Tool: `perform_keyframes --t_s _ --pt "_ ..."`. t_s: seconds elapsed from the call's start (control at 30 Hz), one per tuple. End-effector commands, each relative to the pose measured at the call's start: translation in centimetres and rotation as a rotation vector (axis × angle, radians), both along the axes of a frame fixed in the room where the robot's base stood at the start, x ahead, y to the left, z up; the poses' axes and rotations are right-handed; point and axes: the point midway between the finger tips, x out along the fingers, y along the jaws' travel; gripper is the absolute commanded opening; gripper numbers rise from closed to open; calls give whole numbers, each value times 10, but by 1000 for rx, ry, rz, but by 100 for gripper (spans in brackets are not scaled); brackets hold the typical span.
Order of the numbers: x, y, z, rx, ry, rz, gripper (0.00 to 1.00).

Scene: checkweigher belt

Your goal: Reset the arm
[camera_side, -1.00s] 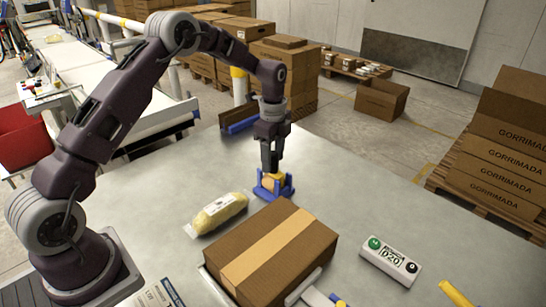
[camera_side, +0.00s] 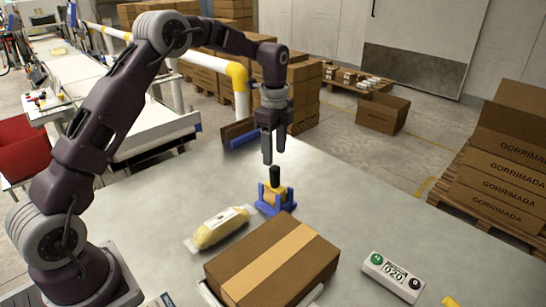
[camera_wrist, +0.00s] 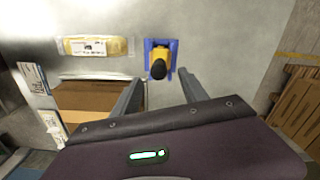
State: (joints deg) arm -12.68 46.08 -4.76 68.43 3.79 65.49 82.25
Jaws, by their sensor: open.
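My gripper (camera_side: 273,150) is open and empty, raised above the table, with its fingers pointing down. It also shows in the wrist view (camera_wrist: 158,92), the two grey fingers apart. Below it, a yellow tool with a black top (camera_side: 275,177) stands upright in a blue holder (camera_side: 264,205) on the table. The fingertips are apart from the tool's black top. In the wrist view the yellow tool (camera_wrist: 159,64) sits in its blue holder just beyond the fingers.
A yellow labelled pack (camera_side: 217,228) and a closed cardboard box (camera_side: 255,270) lie on the grey table (camera_side: 345,205). The table right of the holder is clear. Stacked boxes (camera_side: 505,165) stand beyond the table.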

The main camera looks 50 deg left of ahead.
Motion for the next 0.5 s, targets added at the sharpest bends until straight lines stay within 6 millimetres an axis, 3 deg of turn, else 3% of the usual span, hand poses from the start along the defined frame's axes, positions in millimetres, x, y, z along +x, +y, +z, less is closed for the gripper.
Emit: perform_keyframes --t_s 0.07,0.17,0.2,0.33,0.4,0.5 --pt "-9 -7 23 7 -26 46 52" --pt "-42 -24 76 16 -92 199 52" --pt "-63 -32 99 15 -126 282 52" --pt "-144 -57 154 -25 -237 567 52" --pt "-194 -68 169 -69 -296 730 52" --pt "-260 -79 170 -151 -363 945 52"
